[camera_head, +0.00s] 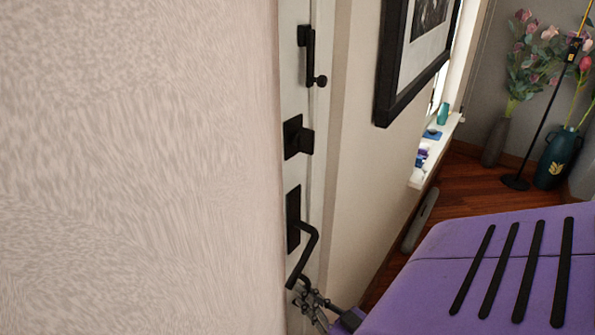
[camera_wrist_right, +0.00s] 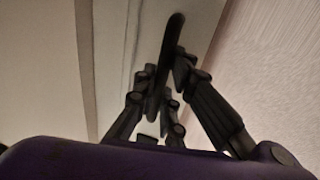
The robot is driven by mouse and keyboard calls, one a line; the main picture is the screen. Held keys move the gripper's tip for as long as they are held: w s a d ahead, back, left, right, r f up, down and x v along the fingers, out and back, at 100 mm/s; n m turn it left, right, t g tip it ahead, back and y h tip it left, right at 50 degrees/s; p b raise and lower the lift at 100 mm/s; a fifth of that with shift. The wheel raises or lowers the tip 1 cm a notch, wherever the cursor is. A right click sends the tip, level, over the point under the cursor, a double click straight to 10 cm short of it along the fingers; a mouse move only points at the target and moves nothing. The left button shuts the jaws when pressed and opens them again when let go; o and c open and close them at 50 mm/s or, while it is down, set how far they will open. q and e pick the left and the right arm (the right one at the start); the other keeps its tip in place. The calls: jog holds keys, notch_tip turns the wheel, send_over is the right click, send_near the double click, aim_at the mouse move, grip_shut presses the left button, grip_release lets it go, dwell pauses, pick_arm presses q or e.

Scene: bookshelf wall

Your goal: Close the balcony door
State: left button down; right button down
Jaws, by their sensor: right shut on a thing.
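The balcony door (camera_head: 295,97) is a narrow strip of white, seen almost edge-on beside a large pale wall surface. It bears a black lever handle (camera_head: 308,258), a black square lock plate (camera_head: 297,138) and a black latch (camera_head: 309,55). My right gripper (camera_head: 309,297) is at the lower end of the lever. In the right wrist view, the fingers of my right gripper (camera_wrist_right: 168,85) are closed around the dark handle bar (camera_wrist_right: 165,65). Whether the door stands ajar cannot be told from this angle. My left gripper is out of view.
A pale textured wall surface (camera_head: 130,160) fills the left of the head view. A framed picture (camera_head: 385,100) hangs right of the door. A white sill (camera_head: 436,150) holds small items. Vases with flowers (camera_head: 556,155) and a thin black stand (camera_head: 515,182) are on the wooden floor.

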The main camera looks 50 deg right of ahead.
jog(key=shift+s+a+f, duration=0.1)
jog(key=shift+s+f, duration=0.25)
jog(key=shift+s, duration=0.15)
jog(key=c, duration=2)
grip_release()
jog(key=shift+o, duration=0.9)
jog(key=shift+s+r, duration=0.1)
jog(key=shift+r, duration=0.1)
jog(key=s+a, duration=0.1)
jog(key=s, duration=1)
jog(key=shift+s+a, duration=0.25)
jog(key=shift+s, duration=0.15)
